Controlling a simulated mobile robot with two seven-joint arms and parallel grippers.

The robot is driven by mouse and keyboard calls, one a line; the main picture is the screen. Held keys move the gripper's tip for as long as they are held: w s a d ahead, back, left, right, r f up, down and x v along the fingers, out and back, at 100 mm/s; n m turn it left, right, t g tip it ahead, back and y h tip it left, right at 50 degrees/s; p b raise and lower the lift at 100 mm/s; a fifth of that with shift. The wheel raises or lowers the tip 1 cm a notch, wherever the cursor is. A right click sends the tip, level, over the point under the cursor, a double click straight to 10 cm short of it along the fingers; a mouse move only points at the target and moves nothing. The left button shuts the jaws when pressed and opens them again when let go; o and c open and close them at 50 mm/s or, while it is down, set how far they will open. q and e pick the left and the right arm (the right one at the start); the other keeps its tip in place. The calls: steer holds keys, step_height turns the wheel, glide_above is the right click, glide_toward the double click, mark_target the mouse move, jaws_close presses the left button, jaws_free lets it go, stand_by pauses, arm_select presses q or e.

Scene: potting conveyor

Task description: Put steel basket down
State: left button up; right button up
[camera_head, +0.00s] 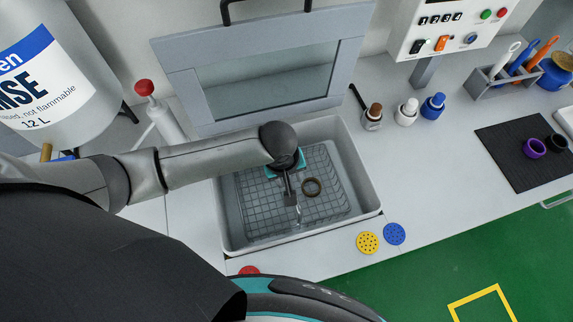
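The steel basket (262,215), a grey wire mesh tray, is inside the light grey basin (373,197). Whether it touches the basin floor cannot be made out. My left gripper (292,200) comes in from the left and points down over the middle of the basket. Its fingers are close together, with a thin light steel piece, seemingly the basket's handle, showing just below them. The arm and wrist hide the back left part of the basket. My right gripper is not in view.
A grey framed window lid (270,90) stands raised behind the basin. Several small bottles (407,112) stand right of it. Yellow (369,243) and blue (394,234) discs lie by the front edge. A dark mat (510,160) holds a purple ring (534,148). The counter between is clear.

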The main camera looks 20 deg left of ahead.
arm_select(q)
step_height(320, 180, up, 9)
steer(key=s+p, duration=0.1)
steer(key=p, duration=0.1)
steer(key=shift+s+a, duration=0.25)
steer(key=shift+s, duration=0.05)
steer(key=shift+r, duration=0.1)
stand_by(1.0)
